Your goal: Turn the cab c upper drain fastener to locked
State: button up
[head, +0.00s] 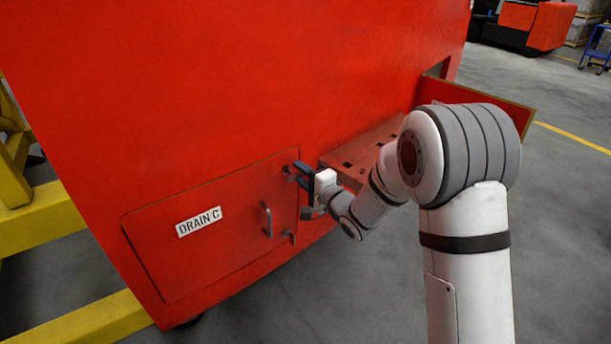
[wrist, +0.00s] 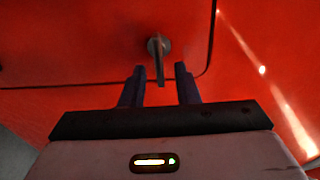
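The cab c upper drain fastener (wrist: 158,47) is a small grey round knob with a thin tab, near a rounded corner of the red panel in the wrist view. Its tab points down the picture, between my fingers. In the head view the upper fastener (head: 289,171) sits at the upper right corner of the "DRAIN C" panel (head: 165,262), partly hidden by my gripper. My gripper (wrist: 159,68) is open, with one dark finger on each side of the tab and a visible gap on both sides. In the head view my gripper (head: 301,189) is at that corner.
A lower fastener (head: 289,238) and a grey pull handle (head: 266,219) are on the same panel, below my gripper. A red ledge with slots (head: 362,152) and an open red flap (head: 478,104) are to the right. Yellow stands (head: 40,215) are at left.

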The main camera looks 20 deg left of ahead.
jog(key=v, duration=0.7)
jog(key=shift+s+d, duration=0.15)
jog(key=shift+s, duration=0.05)
jog(key=s+d+r+n+h+p, duration=0.1)
jog(key=d+r+h, duration=0.2)
jog(key=d+h, duration=0.5)
jog(key=d+r+n+h+p, duration=0.2)
jog(key=d+r+h, duration=0.15)
jog(key=d, duration=0.85)
jog(key=s+d+r+n+g+h+p, duration=0.1)
jog(key=s+d+g, duration=0.3)
jog(key=s, duration=0.8)
jog(key=s+d+r+n+g+h+p, duration=0.1)
jog(key=s+d+n+g+h, duration=0.1)
jog(key=s, duration=1)
jog(key=d+n+g, duration=0.1)
jog(key=d+g, duration=0.1)
jog(key=d, duration=0.1)
jog(key=shift+d, duration=0.35)
